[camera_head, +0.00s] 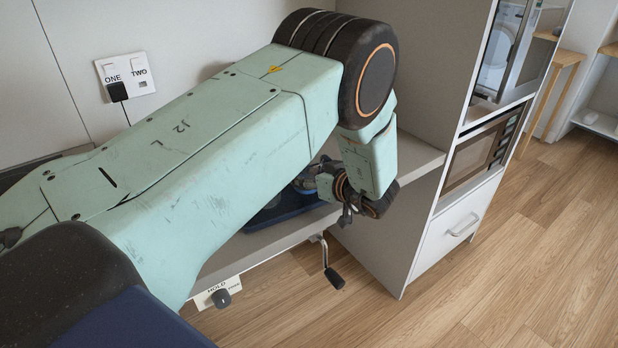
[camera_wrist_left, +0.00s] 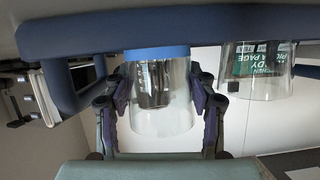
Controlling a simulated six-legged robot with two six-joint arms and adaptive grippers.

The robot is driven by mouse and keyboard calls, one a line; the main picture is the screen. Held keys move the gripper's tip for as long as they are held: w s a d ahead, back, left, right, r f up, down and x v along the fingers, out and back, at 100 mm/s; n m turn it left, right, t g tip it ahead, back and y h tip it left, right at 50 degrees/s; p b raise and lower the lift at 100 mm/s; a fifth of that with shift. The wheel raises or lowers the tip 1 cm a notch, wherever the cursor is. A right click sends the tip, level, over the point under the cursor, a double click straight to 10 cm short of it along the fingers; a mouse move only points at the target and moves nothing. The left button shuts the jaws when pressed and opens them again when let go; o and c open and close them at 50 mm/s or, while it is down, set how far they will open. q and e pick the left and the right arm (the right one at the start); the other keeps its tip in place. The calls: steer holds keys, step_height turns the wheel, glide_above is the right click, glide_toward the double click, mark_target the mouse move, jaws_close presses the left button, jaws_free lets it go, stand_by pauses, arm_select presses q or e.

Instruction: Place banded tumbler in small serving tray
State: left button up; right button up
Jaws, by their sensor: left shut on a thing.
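My left gripper (camera_wrist_left: 160,102) is shut on the banded tumbler (camera_wrist_left: 160,112), a clear glass with a blue band, its fingers on both sides of it. The small serving tray (camera_wrist_left: 210,31) is dark blue and spans the top of the left wrist view, right by the banded end of the tumbler. I cannot tell whether the two touch. In the head view the tray (camera_head: 262,220) lies on the counter, partly hidden by my arm. There my left gripper (camera_head: 346,212) is over the tray's right side, and the tumbler is not clearly visible. My right gripper is not in view.
A crank (camera_head: 328,268) hangs below the front edge of the counter (camera_head: 291,237). A tall cabinet (camera_head: 385,225) bounds the counter's right end.

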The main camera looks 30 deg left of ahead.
arm_select(q)
steer(key=shift+w+f, duration=0.15)
steer(key=shift+a+f, duration=0.1)
steer(key=o, duration=0.8)
